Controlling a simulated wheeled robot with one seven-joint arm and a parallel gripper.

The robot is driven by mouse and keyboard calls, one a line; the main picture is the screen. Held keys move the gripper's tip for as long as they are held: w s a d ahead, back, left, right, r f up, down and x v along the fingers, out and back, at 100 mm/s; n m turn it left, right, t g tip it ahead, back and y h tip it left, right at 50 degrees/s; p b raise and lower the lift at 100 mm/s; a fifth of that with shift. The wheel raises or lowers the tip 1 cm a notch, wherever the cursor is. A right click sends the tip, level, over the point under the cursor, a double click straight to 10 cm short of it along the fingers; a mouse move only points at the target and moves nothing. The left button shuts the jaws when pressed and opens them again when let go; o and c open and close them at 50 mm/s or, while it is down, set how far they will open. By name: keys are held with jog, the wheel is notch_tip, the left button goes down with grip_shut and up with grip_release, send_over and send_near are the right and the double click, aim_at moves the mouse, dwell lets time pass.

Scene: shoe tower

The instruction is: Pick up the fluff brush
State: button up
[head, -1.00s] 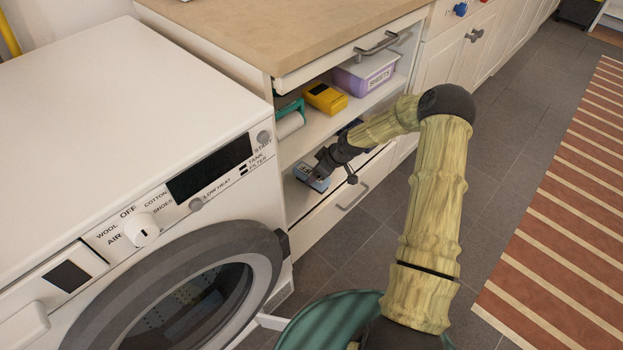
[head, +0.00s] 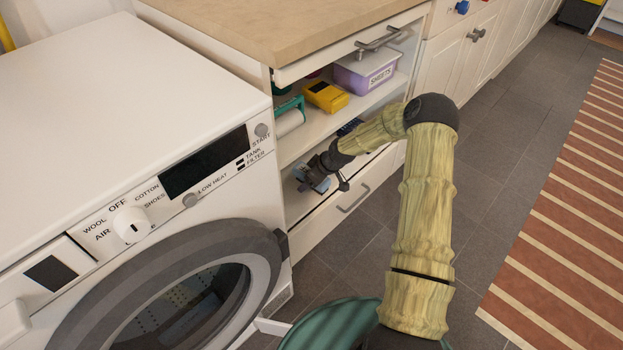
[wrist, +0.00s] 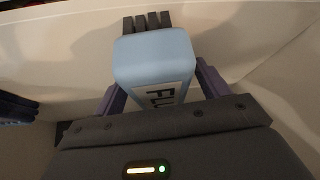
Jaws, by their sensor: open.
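The fluff brush (wrist: 153,58) is a light blue block with a white label whose visible letters read "FL". Dark bristle-like teeth show at its far end in the wrist view. In the head view the brush (head: 320,184) lies on the lower shelf of the open cabinet, partly hidden by my gripper (head: 316,178). In the wrist view my gripper (wrist: 158,82) is open, with one purple finger on each side of the brush. The near end of the brush is hidden by the gripper body. I cannot tell whether the fingers touch it.
A dark blue object (wrist: 18,106) lies left of the brush in the wrist view. The washing machine (head: 120,110) stands left of the cabinet.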

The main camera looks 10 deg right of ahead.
jog(key=shift+f, duration=0.15)
jog(key=c, duration=1.2)
jog(key=shift+o, duration=0.2)
jog(key=shift+r, duration=0.55)
jog(key=shift+s+d+r+p, duration=0.4)
jog(key=shift+r+p, duration=0.15)
jog(key=shift+p, duration=0.35)
jog(key=s+d+p, duration=0.5)
jog(key=s+d, duration=0.7)
jog(key=shift+f, duration=0.2)
